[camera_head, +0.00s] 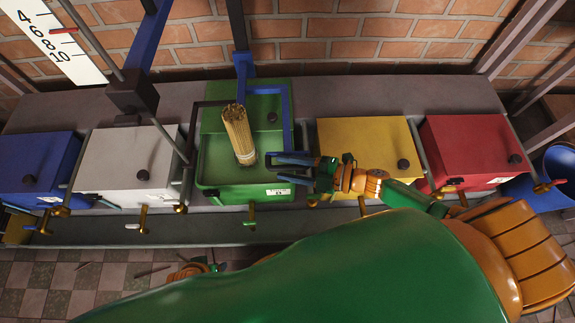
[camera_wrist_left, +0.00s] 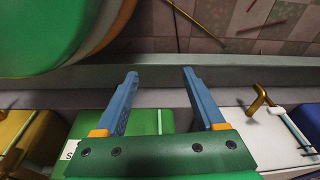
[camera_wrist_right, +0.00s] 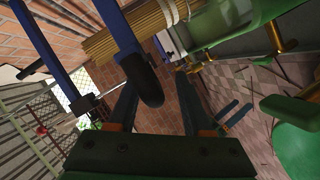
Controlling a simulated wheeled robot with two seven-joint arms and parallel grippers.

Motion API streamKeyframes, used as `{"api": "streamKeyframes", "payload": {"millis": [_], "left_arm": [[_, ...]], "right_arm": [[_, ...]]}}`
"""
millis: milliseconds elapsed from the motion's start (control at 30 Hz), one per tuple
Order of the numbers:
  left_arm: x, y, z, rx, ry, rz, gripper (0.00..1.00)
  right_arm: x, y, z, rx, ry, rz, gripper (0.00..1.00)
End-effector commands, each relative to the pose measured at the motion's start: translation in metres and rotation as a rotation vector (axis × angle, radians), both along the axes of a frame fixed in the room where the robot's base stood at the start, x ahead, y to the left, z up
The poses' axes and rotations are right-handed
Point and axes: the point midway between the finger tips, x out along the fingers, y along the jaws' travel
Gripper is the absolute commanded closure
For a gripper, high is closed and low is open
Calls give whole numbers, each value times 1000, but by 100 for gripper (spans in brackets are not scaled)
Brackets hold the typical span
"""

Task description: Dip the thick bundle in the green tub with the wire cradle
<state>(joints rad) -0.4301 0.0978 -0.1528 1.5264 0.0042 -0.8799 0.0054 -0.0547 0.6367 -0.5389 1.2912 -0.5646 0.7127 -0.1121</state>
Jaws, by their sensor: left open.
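The thick bundle (camera_head: 238,133) of tan sticks, with a white tie near its lower end, stands nearly upright over the green tub (camera_head: 208,178). I cannot tell how deep its lower end sits. It also shows in the right wrist view (camera_wrist_right: 125,36). A blue bar frame (camera_head: 290,105) runs down the tub's right side; the wire cradle is not clear. My right gripper (camera_head: 278,168) is at the tub's right front, fingers apart, beside a blue bar with a black rounded end (camera_wrist_right: 145,82). My left gripper (camera_wrist_left: 158,75) is open and empty, low before the tub.
Blue (camera_head: 35,165), white (camera_head: 125,165), yellow (camera_head: 365,150) and red (camera_head: 465,145) boxes flank the tub, with brass taps (camera_head: 252,215) along the front. A brick wall (camera_head: 360,35) stands behind. A blue bucket (camera_head: 556,170) is at far right. Tiled floor (camera_head: 65,280) lies in front.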

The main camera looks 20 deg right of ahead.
Motion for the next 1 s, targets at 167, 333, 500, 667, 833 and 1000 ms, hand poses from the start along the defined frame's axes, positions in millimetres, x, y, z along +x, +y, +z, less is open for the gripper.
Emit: {"api": "streamKeyframes", "payload": {"millis": [167, 333, 500, 667, 833, 1000], "left_arm": [[0, 0, 0, 1, 0, 0, 29], [-2, 0, -1, 0, 1, -1, 29], [-15, 3, -12, 3, 16, -3, 29], [-19, 4, -17, 5, 18, -4, 29], [-19, 4, -18, 5, 17, -4, 29], [-19, 4, -18, 5, 17, -4, 29]], "right_arm": [[0, 1, 1, 3, -3, 3, 50], [-8, -9, 5, 2, 2, 3, 50], [-29, -39, 13, 0, 1, 3, 50], [-39, -55, 16, 1, 0, 2, 50], [-40, -56, 16, 3, -3, 3, 50], [-40, -56, 16, 3, -3, 3, 50]]}}
